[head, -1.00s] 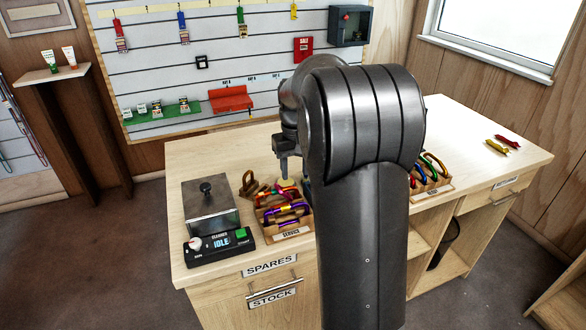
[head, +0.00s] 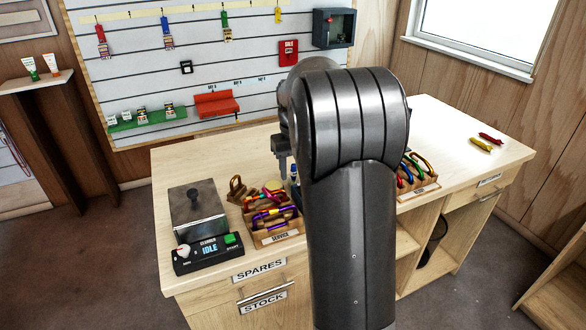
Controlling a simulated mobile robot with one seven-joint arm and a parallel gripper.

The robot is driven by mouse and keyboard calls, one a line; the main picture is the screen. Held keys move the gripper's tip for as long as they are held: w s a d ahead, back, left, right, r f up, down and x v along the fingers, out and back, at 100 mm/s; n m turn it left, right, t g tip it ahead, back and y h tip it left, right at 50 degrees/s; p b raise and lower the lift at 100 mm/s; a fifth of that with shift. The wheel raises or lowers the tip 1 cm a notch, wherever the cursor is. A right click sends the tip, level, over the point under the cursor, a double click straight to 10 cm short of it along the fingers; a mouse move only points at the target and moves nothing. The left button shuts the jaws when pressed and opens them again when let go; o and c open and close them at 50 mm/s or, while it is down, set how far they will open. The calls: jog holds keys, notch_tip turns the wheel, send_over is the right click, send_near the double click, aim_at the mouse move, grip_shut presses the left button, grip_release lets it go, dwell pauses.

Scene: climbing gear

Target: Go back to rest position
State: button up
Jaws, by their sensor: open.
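My arm rises through the middle of the head view and bends over the wooden counter (head: 175,160). My gripper (head: 283,172) points down just behind and above the service tray (head: 282,237). It looks empty, and its fingertips are small and partly hidden by my arm. The service tray holds several coloured carabiners (head: 270,213). My arm's large dark joint hides the middle of the counter.
A grey-lidded cleaner box reading IDLE (head: 197,210) stands left of the service tray. A second tray with carabiners (head: 417,185) is right of my arm. Red and yellow pieces (head: 483,144) lie at the counter's right. A slatted wall (head: 150,70) stands behind.

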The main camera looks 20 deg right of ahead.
notch_tip(320, 180, up, 8)
dwell(0.6)
dwell(0.4)
jog(key=s+a+r+t, duration=0.1)
jog(key=s+a+r, duration=0.1)
jog(key=s+a, duration=0.35)
jog(key=s+a+r+t, duration=0.2)
jog(key=s+a, duration=0.1)
jog(key=s, duration=0.6)
jog(key=s+a+f+t, duration=0.1)
jog(key=s+a+f, duration=0.2)
jog(key=s, duration=0.4)
jog(key=s+a+f+t, duration=0.1)
jog(key=s+a+f, duration=0.1)
jog(key=s, duration=0.5)
jog(key=shift+a+f+t, duration=0.3)
jog(key=shift+a+f, duration=0.1)
jog(key=shift+f, duration=0.1)
